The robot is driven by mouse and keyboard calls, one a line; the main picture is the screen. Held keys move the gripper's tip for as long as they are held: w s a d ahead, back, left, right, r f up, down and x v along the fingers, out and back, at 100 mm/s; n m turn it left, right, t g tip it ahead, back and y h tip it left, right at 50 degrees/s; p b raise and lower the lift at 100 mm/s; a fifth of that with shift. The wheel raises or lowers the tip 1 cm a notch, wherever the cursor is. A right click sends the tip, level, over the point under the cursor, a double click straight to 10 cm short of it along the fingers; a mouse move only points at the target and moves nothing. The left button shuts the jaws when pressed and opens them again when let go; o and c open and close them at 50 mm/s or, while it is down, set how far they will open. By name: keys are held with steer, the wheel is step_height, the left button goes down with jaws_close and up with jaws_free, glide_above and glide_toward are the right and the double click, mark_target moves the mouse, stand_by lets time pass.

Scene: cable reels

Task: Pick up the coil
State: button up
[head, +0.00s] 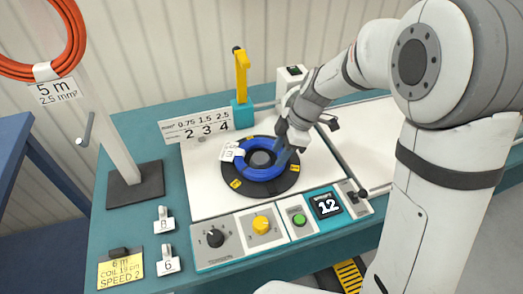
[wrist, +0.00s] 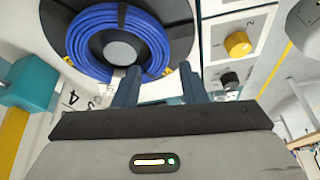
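The blue coil (head: 240,169) lies flat around the grey hub of a black round reel plate (head: 262,190) on the white bench panel. A small white tag (head: 229,152) sits on its left side. In the head view my gripper (head: 287,155) is over the right side of the coil, pointing down, and hides part of it. In the wrist view the coil (wrist: 85,35) fills the upper left, and my gripper (wrist: 158,78) shows two separated fingers with no cable visibly clamped between them. I cannot tell whether a finger touches the coil.
An orange coil (head: 77,40) hangs on a post at left. A yellow lever (head: 242,75) on a teal block stands behind the reel. A yellow card (head: 121,268) lies front left.

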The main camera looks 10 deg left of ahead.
mark_target(265, 172)
steer(key=shift+w+a+f+n, duration=0.1)
steer(key=shift+a+f+n, duration=0.2)
steer(key=shift+a, duration=0.15)
steer(key=p+x, duration=0.1)
steer(key=x, duration=0.6)
steer(key=shift+s+a+f, duration=0.1)
steer(key=shift+s+f, duration=0.1)
steer(key=shift+f, duration=0.1)
steer(key=shift+c, duration=0.2)
jaws_close()
steer(key=shift+r, duration=0.1)
